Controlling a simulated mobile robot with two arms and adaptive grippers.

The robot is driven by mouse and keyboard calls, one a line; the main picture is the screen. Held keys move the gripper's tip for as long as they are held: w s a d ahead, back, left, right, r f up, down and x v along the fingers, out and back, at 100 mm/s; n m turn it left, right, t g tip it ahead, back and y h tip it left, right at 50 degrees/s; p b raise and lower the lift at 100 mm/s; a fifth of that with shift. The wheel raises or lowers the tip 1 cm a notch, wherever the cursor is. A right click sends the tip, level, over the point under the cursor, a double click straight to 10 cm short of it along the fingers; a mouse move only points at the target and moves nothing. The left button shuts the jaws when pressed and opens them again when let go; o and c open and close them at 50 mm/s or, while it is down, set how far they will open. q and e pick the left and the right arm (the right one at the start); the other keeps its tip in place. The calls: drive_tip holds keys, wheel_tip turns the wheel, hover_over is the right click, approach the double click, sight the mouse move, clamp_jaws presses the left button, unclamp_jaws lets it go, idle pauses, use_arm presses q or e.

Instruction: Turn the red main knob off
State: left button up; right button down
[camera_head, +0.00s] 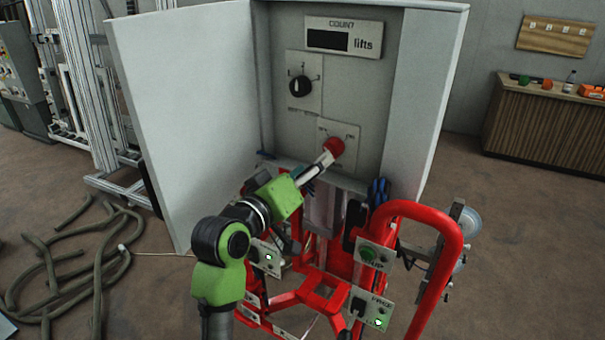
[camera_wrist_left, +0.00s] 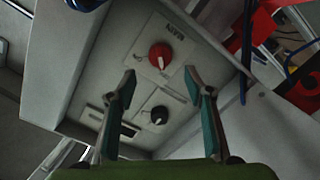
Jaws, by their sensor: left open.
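The red main knob (camera_head: 334,146) sits on a pale plate low on the back wall of an open grey cabinet. In the left wrist view the red knob (camera_wrist_left: 159,54) has a white mark on its face and lies just beyond the fingertips. My left gripper (camera_wrist_left: 168,87) is open and empty, its two fingers spread to either side below the knob in the picture. In the head view my left gripper (camera_head: 319,166) is close to the knob, and its fingers are small; I cannot tell whether they touch it. My right gripper is in neither view.
A black knob (camera_head: 299,87) is above the red one, under a count display (camera_head: 342,37). The cabinet's open door (camera_head: 190,110) flanks my arm on the left. A red frame (camera_head: 420,215) with buttons stands in front. A hose (camera_head: 70,260) lies on the floor.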

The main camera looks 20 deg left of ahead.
use_arm(q)
drive_tip(key=shift+s+a+r, duration=0.1)
drive_tip(key=shift+s+a, duration=0.1)
drive_tip(key=shift+s, duration=1.3)
